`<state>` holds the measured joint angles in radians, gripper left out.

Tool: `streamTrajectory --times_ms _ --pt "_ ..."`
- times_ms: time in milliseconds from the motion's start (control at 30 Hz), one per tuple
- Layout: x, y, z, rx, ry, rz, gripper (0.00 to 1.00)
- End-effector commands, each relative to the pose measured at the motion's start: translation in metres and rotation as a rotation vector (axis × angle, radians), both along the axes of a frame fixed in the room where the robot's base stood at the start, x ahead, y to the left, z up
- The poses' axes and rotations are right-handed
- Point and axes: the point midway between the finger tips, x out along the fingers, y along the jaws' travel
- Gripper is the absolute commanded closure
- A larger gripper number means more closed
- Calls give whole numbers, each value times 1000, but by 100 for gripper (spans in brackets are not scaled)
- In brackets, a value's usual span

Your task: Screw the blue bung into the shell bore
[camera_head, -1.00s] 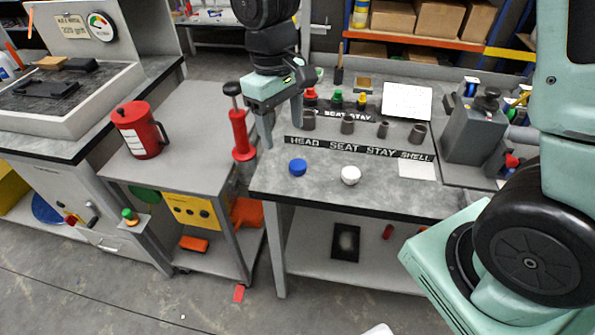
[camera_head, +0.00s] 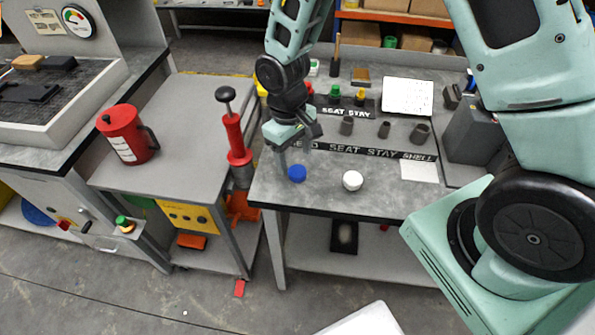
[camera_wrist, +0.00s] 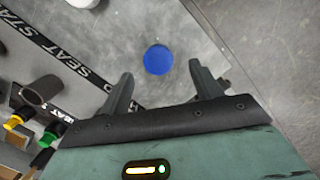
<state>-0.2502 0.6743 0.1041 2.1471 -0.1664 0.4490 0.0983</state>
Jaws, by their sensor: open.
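The blue bung (camera_head: 297,173) stands on the grey bench top near its front left corner. In the wrist view the blue bung (camera_wrist: 158,60) lies in line with the gap between my fingertips. My gripper (camera_head: 293,157) is open and empty, just above and behind the bung; its two fingers also show in the wrist view (camera_wrist: 160,73). The shell bore (camera_head: 420,132) is the rightmost grey cylinder, behind the SHELL end of the black label strip (camera_head: 375,151). The seat bore (camera_head: 347,126) and stay bore (camera_head: 384,130) stand to its left; my gripper hides the head bore.
A white bung (camera_head: 352,180) stands right of the blue one. A white card (camera_head: 419,171) lies before the shell bore. A grey block fixture (camera_head: 471,137) is at the right.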

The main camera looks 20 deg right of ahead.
Motion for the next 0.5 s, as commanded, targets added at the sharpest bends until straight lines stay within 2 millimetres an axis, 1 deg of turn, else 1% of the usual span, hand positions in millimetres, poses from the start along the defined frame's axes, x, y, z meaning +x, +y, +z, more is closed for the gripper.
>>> streamTrajectory --times_ms 200,300,400,500 --pt "-2 -4 -27 -1 4 3 36" --pt "-3 -5 -37 -1 2 2 36" --pt "-3 -5 -42 -1 2 1 36" --pt "-3 -5 -43 0 0 1 36"
